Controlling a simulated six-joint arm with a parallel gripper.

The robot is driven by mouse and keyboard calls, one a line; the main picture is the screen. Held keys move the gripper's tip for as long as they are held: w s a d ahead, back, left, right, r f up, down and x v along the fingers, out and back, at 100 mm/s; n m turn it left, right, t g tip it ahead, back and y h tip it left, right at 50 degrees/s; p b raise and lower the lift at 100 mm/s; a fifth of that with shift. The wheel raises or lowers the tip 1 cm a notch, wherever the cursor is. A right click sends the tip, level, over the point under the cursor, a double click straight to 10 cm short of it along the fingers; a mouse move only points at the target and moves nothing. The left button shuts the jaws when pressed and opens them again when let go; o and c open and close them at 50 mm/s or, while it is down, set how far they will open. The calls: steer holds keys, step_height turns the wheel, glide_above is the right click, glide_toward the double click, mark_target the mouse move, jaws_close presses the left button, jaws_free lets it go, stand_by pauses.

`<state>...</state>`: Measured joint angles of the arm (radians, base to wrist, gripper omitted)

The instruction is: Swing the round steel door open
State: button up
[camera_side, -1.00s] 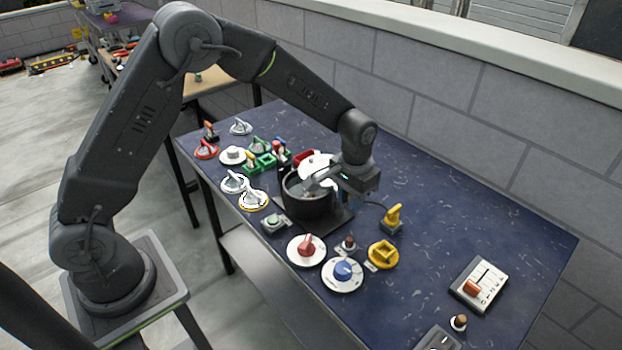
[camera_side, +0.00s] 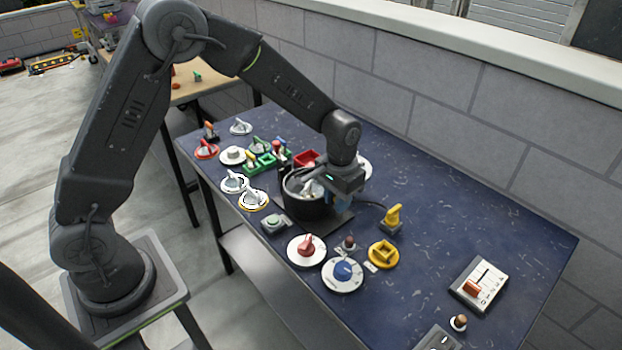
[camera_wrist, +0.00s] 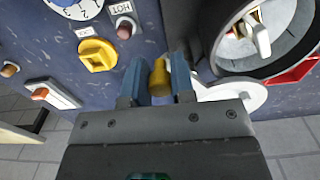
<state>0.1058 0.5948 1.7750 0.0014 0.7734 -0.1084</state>
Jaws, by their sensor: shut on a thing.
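The round steel door (camera_side: 366,167) shows as a pale disc edge behind my gripper in the side view. It stands swung aside from the black round drum (camera_side: 306,211), whose mouth is uncovered. In the wrist view the door (camera_wrist: 238,98) lies right of the fingers, partly hidden by the gripper body, and the drum (camera_wrist: 268,58) is above it with pale parts inside. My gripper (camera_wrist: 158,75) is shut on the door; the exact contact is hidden. In the side view my gripper (camera_side: 333,185) is over the drum's right side.
A yellow lever (camera_side: 393,217) stands right of the drum and shows between the fingers in the wrist view. A red tray (camera_side: 306,158) is behind the drum. Several dials and knobs crowd the left and front. The table's back right is clear.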

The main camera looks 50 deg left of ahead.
steer(key=shift+s+a, duration=0.25)
steer(key=shift+a, duration=0.35)
steer(key=shift+s+a, duration=0.25)
steer(key=shift+a, duration=0.35)
steer(key=o, duration=0.6)
steer(key=shift+c, duration=0.2)
step_height(320, 180, up, 8)
stand_by(0.4)
